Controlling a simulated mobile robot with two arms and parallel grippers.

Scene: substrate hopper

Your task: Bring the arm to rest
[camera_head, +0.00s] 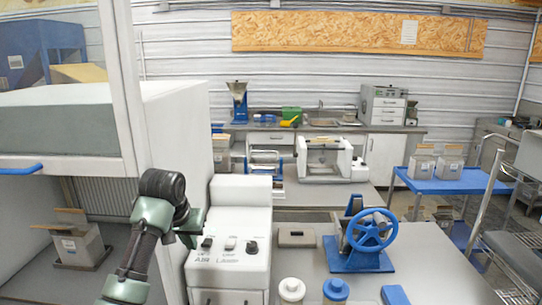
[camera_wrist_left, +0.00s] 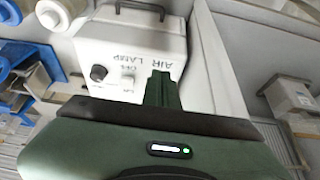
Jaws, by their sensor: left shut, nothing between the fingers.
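My left arm comes up from the bottom left in the head view. My left gripper (camera_head: 197,222) is shut and empty beside the left side of a white control box (camera_head: 228,265) with a knob and switches labelled AIR and LAMP. In the left wrist view the shut fingers (camera_wrist_left: 161,88) stand in front of the same box (camera_wrist_left: 130,45), with its black knob (camera_wrist_left: 98,72) to their left. I cannot tell whether the fingers touch the box. My right gripper is not in view.
A white cabinet (camera_head: 180,140) rises close to my left arm. A grey carton (camera_head: 80,245) sits in the bay at left. A blue hand-wheel device (camera_head: 370,232) and lidded jars (camera_head: 291,289) stand on the right table. A blue cart (camera_head: 450,185) is farther back.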

